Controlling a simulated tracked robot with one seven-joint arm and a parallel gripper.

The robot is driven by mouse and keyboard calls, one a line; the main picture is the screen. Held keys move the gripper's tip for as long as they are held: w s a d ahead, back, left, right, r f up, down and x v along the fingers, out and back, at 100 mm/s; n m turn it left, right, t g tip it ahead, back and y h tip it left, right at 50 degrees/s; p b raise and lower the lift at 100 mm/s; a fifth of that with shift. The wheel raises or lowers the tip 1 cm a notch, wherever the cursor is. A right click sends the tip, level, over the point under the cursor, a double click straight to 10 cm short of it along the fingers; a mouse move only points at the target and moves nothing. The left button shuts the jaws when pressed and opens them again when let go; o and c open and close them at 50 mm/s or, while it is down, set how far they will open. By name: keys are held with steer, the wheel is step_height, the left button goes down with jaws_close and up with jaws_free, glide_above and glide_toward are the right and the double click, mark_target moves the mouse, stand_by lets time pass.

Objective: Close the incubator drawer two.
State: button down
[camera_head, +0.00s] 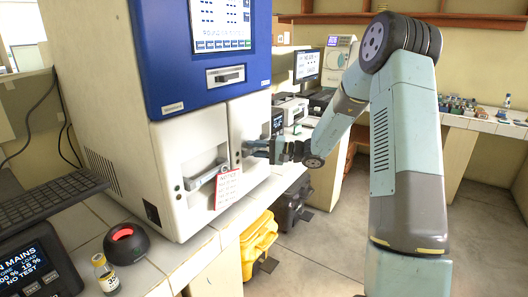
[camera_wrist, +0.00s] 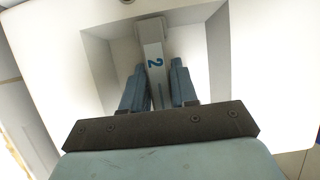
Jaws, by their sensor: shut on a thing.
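The incubator (camera_head: 205,110) is a large cabinet with a blue top and white lower fronts. Drawer two's pale handle, marked "2" (camera_wrist: 153,50), stands in a square recess in the wrist view. My gripper (camera_wrist: 157,68) has a blue-grey finger on each side of this handle and is shut on it. In the head view my gripper (camera_head: 254,147) reaches from the right to the right-hand lower front (camera_head: 250,118). It hides most of that handle. I cannot tell how far the drawer stands out.
The left lower front has a handle (camera_head: 205,176) with a red-edged notice (camera_head: 228,188) on it. A keyboard (camera_head: 50,198), a black round device (camera_head: 126,242) and a small bottle (camera_head: 105,274) stand on the near counter. A yellow bin (camera_head: 258,243) is below. Floor at right is clear.

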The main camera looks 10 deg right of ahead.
steer(key=shift+w+a+f, duration=0.1)
steer(key=shift+a+f, duration=0.1)
stand_by(0.3)
steer(key=c, duration=1.1)
jaws_free()
steer(key=shift+w+a, duration=0.1)
steer(key=shift+w, duration=0.05)
steer(key=shift+o, duration=0.7)
steer(key=shift+r, duration=0.1)
steer(key=v, duration=1.3)
steer(key=shift+d, duration=0.4)
steer(key=shift+s, duration=0.25)
